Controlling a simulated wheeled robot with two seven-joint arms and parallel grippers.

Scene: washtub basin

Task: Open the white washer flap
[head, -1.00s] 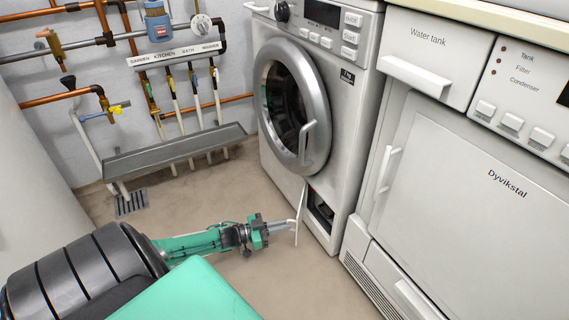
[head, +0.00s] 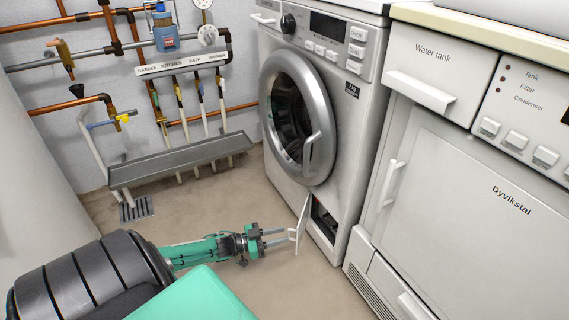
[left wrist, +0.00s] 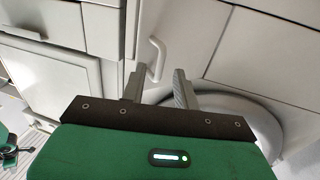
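The white washer flap (head: 301,222) is at the bottom of the washing machine (head: 335,110). It stands swung out from the front, and a dark opening (head: 324,218) shows to its right. My left gripper (head: 286,237) is low over the floor, just left of the flap, with its fingers pointing at it. The two fingers are apart, and they also show apart in the left wrist view (left wrist: 158,88). The fingertips are at or very near the flap; I cannot tell whether they touch it. My right gripper is not in view.
The washer's round door (head: 298,118) is shut above the flap. A white Dyvikstal appliance (head: 470,220) stands close on the right. A grey trough (head: 180,160) and pipes line the wall at the back left. Bare floor (head: 190,215) lies left of the washer.

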